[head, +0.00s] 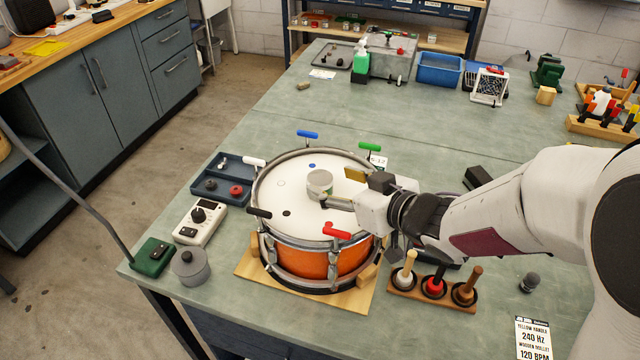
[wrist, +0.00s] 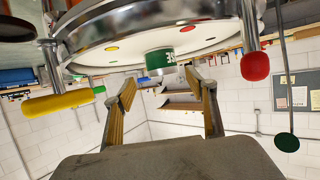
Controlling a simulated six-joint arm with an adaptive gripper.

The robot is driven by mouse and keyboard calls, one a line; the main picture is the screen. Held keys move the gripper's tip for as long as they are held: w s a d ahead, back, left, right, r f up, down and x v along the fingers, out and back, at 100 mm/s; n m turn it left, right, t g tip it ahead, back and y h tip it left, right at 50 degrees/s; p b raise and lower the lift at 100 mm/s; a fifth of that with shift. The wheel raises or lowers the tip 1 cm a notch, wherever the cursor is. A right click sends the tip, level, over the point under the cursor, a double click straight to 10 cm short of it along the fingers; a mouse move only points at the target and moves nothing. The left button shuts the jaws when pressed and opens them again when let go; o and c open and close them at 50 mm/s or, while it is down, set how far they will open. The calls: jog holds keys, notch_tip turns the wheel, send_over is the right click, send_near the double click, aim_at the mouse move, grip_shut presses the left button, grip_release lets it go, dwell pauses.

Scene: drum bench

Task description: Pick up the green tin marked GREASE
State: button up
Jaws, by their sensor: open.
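A small round tin (head: 319,183) stands upright on the white head of the orange drum (head: 305,262); its lid looks pale grey in the head view. In the wrist view, which looks upside down, the tin shows a green side (wrist: 158,60) with white lettering too small to read. My gripper (head: 341,188) is just to the right of the tin, low over the drum head. Its two fingers (wrist: 167,88) are spread apart with nothing between them in the wrist view. The tin appears beyond the fingertips, roughly in line with the gap.
Coloured T-handles ring the drum rim, including red (head: 337,231), green (head: 369,147), blue (head: 307,134) and white (head: 254,162) ones. A navy tray (head: 222,172) and a white meter (head: 199,222) stand left. A wooden mallet rack (head: 432,298) stands right of the drum.

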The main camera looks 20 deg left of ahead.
aim_at(327, 184)
jog(key=shift+s+x, duration=0.25)
jog(key=shift+x, duration=2.4)
jog(key=shift+s, duration=0.1)
jog(key=c, duration=1.2)
